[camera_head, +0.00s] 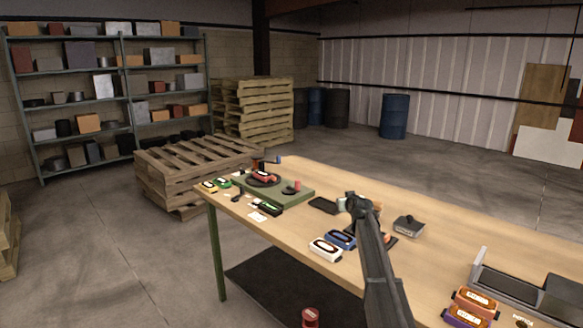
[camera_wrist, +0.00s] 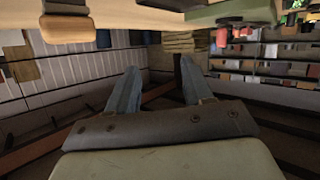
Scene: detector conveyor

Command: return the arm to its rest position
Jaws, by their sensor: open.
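My arm (camera_head: 378,265) rises from the lower right of the head view, in front of the wooden table (camera_head: 300,172). Its dark upper end stands over the middle of the tabletop in the picture. I cannot make out the fingertips there. In the wrist view my gripper (camera_wrist: 158,76) is open, its two fingers spread wide apart with nothing between them. The wrist picture is upside down, with the table's edge (camera_wrist: 150,22) along the top. The fingers are apart from the table and point toward the room.
A green board (camera_head: 295,204) with a dark disc and red item lies at the table's far left. A white device (camera_head: 325,250) and a blue device (camera_head: 341,239) lie left of my arm. A grey tray (camera_head: 512,288) stands right. Pallets (camera_head: 190,165) stand behind the table.

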